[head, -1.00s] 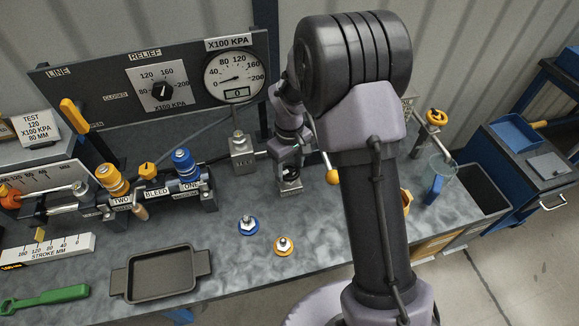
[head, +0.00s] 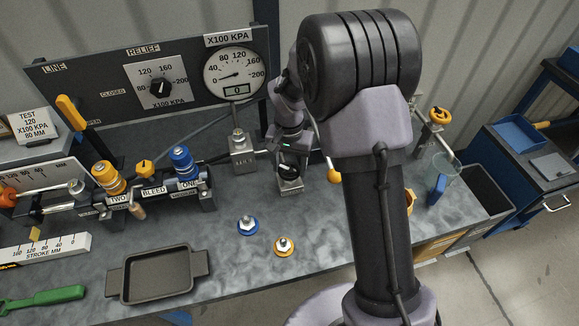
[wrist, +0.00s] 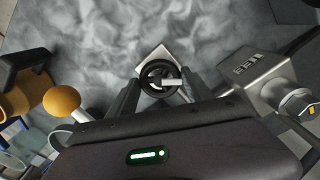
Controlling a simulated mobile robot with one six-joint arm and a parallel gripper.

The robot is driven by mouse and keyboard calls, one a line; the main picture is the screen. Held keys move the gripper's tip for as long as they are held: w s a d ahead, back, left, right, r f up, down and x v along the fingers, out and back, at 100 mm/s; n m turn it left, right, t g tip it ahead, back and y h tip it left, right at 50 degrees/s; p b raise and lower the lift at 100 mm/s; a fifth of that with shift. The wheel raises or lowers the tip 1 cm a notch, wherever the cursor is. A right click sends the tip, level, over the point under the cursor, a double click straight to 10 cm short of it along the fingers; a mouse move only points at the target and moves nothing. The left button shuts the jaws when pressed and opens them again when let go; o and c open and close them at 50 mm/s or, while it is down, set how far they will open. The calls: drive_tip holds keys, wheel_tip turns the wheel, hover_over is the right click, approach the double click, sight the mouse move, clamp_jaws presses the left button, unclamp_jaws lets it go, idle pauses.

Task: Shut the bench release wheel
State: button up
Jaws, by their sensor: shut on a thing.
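The bench release wheel is a small black spoked handwheel (wrist: 160,70) on a pale square block. My gripper (wrist: 162,84) is shut on the wheel, one finger on each side of it, in the wrist view. A pale bar lies across the wheel's middle there. In the head view the wheel (head: 289,171) shows dark on top of its block (head: 291,186), with my gripper (head: 288,162) right over it. My gripper and wrist partly hide the wheel in that view.
A grey block with a fitting (head: 242,155) stands close on the left of the wheel. A yellow ball knob (head: 333,176) is close on the right. The gauge panel (head: 200,85) is behind.

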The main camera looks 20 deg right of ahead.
sight(289, 169)
drive_tip(key=m+b, duration=0.1)
drive_tip(key=m, duration=0.4)
drive_tip(key=shift+w+m+b, duration=0.1)
drive_tip(key=shift+m+b, duration=0.8)
drive_tip(key=shift+m, duration=1.5)
drive_tip(key=o, duration=1.4)
wheel_tip(289, 169, up, 17)
drive_tip(key=p, duration=0.6)
drive_tip(key=shift+r, duration=0.2)
